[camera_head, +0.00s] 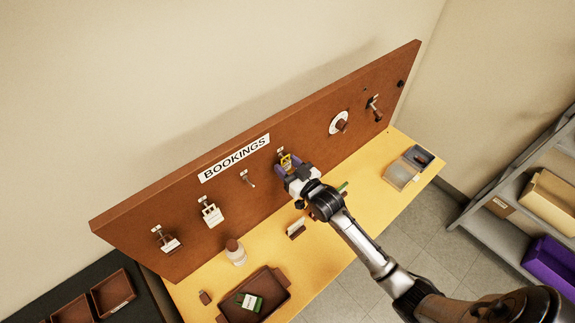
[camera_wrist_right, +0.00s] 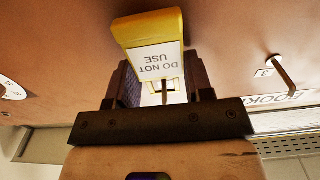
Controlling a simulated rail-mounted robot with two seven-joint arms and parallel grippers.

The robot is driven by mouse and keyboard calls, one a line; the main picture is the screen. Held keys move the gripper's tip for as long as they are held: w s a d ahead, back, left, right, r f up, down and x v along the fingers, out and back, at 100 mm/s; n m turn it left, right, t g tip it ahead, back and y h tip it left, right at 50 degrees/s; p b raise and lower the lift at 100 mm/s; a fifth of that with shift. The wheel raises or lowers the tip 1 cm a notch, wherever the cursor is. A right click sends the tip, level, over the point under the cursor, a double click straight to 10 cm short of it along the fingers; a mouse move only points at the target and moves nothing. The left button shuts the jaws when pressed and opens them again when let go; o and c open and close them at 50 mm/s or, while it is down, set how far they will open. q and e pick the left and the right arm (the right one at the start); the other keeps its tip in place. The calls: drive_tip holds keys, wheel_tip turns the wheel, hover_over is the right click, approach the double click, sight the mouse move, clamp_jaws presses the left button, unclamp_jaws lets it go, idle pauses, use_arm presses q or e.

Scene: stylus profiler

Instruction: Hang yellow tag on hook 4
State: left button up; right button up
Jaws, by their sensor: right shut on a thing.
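The yellow tag (camera_head: 286,161) is at the brown board, just below a small white number label (camera_head: 280,150). My right gripper (camera_head: 289,171) is shut on it. In the right wrist view the yellow tag (camera_wrist_right: 150,27) is between the two fingers (camera_wrist_right: 163,92), its white DO NOT USE face upside down. A thin dark rod shows in front of its lower part; I cannot tell whether the tag is on a hook. Hook 4 is not clearly visible behind the tag and gripper. To the left is a bare hook (camera_head: 249,180), labelled 3 in the right wrist view (camera_wrist_right: 285,75). My left gripper is not in view.
White tags (camera_head: 211,215) hang on hooks at the board's left.

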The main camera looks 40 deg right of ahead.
sight(286, 164)
drive_tip(key=o, duration=1.3)
drive_tip(key=shift+s+r+p, duration=0.1)
drive_tip(key=shift+s+p, duration=0.3)
drive_tip(key=shift+s, duration=0.1)
drive_tip(key=shift+s+p, duration=1)
drive_tip(key=shift+s, duration=1)
drive_tip(key=s+p, duration=0.1)
drive_tip(key=s, duration=0.2)
drive_tip(key=shift+d, duration=0.1)
drive_tip(key=shift+f, duration=0.2)
